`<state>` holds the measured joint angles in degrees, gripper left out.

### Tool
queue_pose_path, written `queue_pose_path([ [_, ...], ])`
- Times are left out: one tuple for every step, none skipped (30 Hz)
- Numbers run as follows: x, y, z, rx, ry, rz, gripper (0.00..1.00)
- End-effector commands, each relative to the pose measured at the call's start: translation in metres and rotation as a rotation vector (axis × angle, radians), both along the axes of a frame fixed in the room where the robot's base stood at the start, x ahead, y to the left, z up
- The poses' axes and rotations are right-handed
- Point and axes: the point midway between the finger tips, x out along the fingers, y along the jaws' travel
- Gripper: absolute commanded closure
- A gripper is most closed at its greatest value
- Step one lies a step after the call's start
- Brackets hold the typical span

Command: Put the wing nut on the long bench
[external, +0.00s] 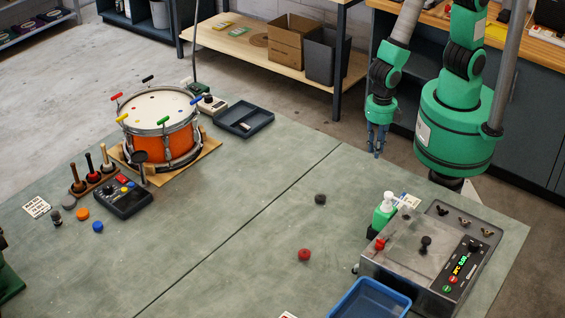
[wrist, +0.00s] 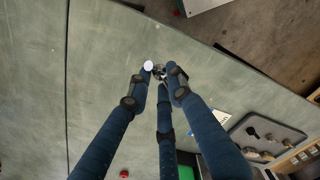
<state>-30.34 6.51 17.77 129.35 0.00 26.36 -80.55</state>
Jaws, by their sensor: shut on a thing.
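My gripper (external: 376,152) hangs low past the far edge of the grey-green worktop in the external view. In the wrist view its dark blue fingers (wrist: 160,74) close together on a small shiny thing (wrist: 158,71), partly hidden by the tips; I cannot make out its shape well enough to be sure it is a wing nut. A white round spot (wrist: 149,66) shows beside it. Several dark, wing-nut-like pieces (external: 464,222) sit on a grey tray at the right. A long wood-topped bench (external: 535,50) stands behind my arm; the grey-green worktop (external: 240,220) is also long.
A drum (external: 165,140) stands at the left of the worktop. A clear-lidded box with buttons (external: 420,262), a green pump bottle (external: 384,212) and a blue bin (external: 370,300) crowd the right. A low shelf (external: 250,50) carries boxes. The worktop's middle is mostly clear.

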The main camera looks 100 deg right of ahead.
Motion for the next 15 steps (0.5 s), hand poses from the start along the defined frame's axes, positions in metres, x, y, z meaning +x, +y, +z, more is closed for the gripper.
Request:
queue_pose_path([
  [0.012,-0.003,0.000,0.000,-0.001,-0.059,1.00],
  [0.020,-0.005,0.000,0.000,-0.001,-0.100,1.00],
  [0.030,-0.008,0.001,0.000,0.000,-0.159,1.00],
  [0.039,-0.010,0.001,0.000,-0.001,-0.204,1.00],
  [0.048,-0.014,0.002,0.000,-0.001,-0.253,1.00],
  [0.060,-0.018,0.002,0.000,-0.001,-0.317,1.00],
  [0.069,-0.021,0.002,0.000,0.000,-0.369,1.00],
  [0.078,-0.025,0.003,0.000,0.000,-0.420,1.00],
  [0.090,-0.031,0.003,0.000,0.000,-0.489,1.00],
  [0.099,-0.035,0.004,0.001,-0.001,-0.540,1.00],
  [0.108,-0.040,0.004,0.000,0.000,-0.592,1.00],
  [0.120,-0.046,0.005,0.000,0.000,-0.659,1.00],
  [0.129,-0.051,0.004,0.000,0.000,-0.711,1.00],
  [0.138,-0.056,0.005,0.001,-0.001,-0.763,1.00],
  [0.149,-0.063,0.006,0.000,0.000,-0.831,1.00],
])
